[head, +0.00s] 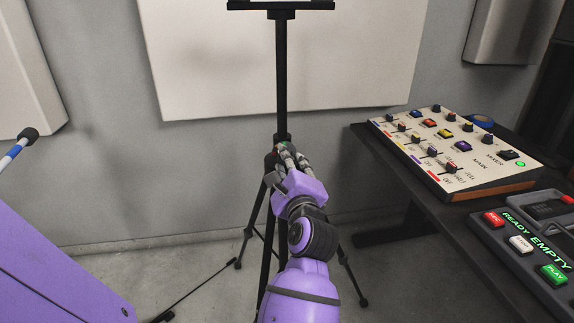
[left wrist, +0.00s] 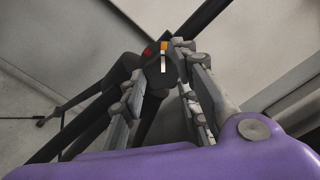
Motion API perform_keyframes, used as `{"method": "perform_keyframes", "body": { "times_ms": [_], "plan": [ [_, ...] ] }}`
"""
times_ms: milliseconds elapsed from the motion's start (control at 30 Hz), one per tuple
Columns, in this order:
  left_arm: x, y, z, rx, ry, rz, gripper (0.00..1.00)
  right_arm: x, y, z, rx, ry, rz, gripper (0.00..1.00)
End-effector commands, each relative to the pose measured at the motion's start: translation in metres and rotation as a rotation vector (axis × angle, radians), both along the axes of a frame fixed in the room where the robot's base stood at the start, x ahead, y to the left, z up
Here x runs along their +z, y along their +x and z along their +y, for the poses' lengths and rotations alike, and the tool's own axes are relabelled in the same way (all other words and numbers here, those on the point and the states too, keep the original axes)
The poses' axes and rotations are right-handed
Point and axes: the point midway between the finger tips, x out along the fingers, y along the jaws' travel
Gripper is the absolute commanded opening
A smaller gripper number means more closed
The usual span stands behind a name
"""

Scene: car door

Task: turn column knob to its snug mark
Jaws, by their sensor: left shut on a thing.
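A black stand column (head: 281,70) rises in the middle of the head view from a tripod. My left gripper (head: 284,152) is at the column where the legs meet and hides most of that joint. In the left wrist view my left gripper (left wrist: 160,84) has its grey fingers on both sides of the dark column knob (left wrist: 153,68), shut on it. Beside the knob are a red mark, an orange patch and a white line. Which of these is the snug mark, and how the knob lines up with it, I cannot tell. My right gripper is not in view.
A dark table (head: 379,153) at the right carries a mixer panel (head: 445,172) and a button box (head: 535,240). A flat purple panel (head: 60,260) and a rod with a black tip (head: 15,150) are at the left. Tripod legs spread over the floor.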

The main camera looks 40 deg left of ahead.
Motion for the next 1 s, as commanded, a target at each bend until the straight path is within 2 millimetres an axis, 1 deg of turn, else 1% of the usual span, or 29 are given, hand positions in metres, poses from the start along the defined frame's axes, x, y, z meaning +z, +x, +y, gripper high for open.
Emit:
{"method": "perform_keyframes", "body": {
  "times_ms": [33,100,133,467,600,667,1000],
  "plan": [
    [-0.011,-0.002,0.001,0.005,-0.013,0.019,0.33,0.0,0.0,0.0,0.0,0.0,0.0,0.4],
    [-0.011,-0.002,0.001,0.005,-0.013,0.019,0.42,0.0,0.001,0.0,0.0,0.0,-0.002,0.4],
    [-0.01,-0.001,0.001,0.005,-0.012,0.018,0.44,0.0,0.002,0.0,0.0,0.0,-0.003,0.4],
    [-0.005,0.0,0.0,0.002,-0.006,0.009,0.44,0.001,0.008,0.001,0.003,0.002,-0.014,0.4],
    [-0.004,-0.002,-0.002,0.001,-0.005,0.008,0.44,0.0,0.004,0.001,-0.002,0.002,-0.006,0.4],
    [-0.005,-0.006,-0.006,0.002,-0.005,0.009,0.44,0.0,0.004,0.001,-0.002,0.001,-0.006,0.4],
    [-0.006,-0.041,-0.047,0.002,-0.009,0.013,0.44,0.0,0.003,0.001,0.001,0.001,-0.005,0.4]
  ]
}}
